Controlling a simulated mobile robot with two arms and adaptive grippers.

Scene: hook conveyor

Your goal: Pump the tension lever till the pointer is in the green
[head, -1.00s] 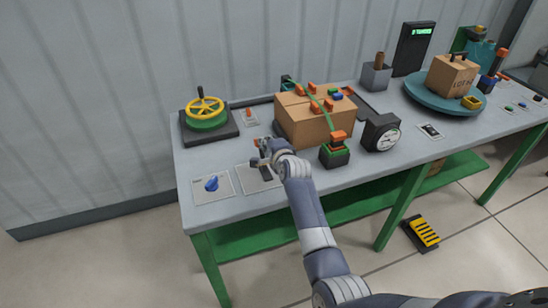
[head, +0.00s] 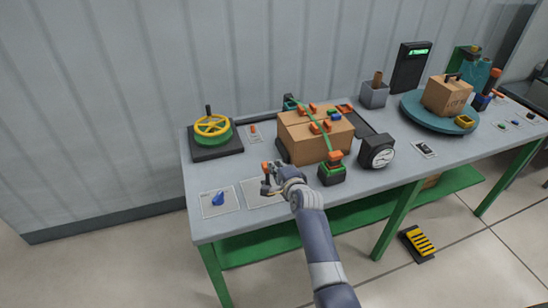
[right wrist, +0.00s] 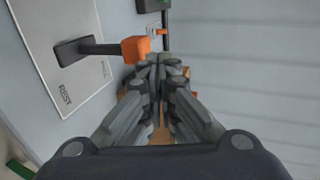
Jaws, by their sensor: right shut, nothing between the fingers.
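The tensioner (head: 332,173), a dark and green block with an orange lever handle (head: 335,157), stands at the box's front right corner, on the green strap's end. The gauge (head: 377,152) with a white dial stands right of it; its pointer is too small to read against the colours. My right gripper (head: 279,170) is shut and empty, left of the tensioner and apart from it. In the right wrist view its closed fingertips (right wrist: 158,62) are close beside the orange end (right wrist: 135,49) of a dark T-shaped tool (right wrist: 75,50); contact cannot be told. My left gripper is out of view.
The tool is over a pale card marked REST (right wrist: 75,85). A strapped cardboard box (head: 305,145) stands behind my right gripper. A yellow handwheel (head: 212,126), a blue piece (head: 218,198) and a turntable (head: 425,117) share the table. A yellow-striped pedal (head: 420,244) is on the floor.

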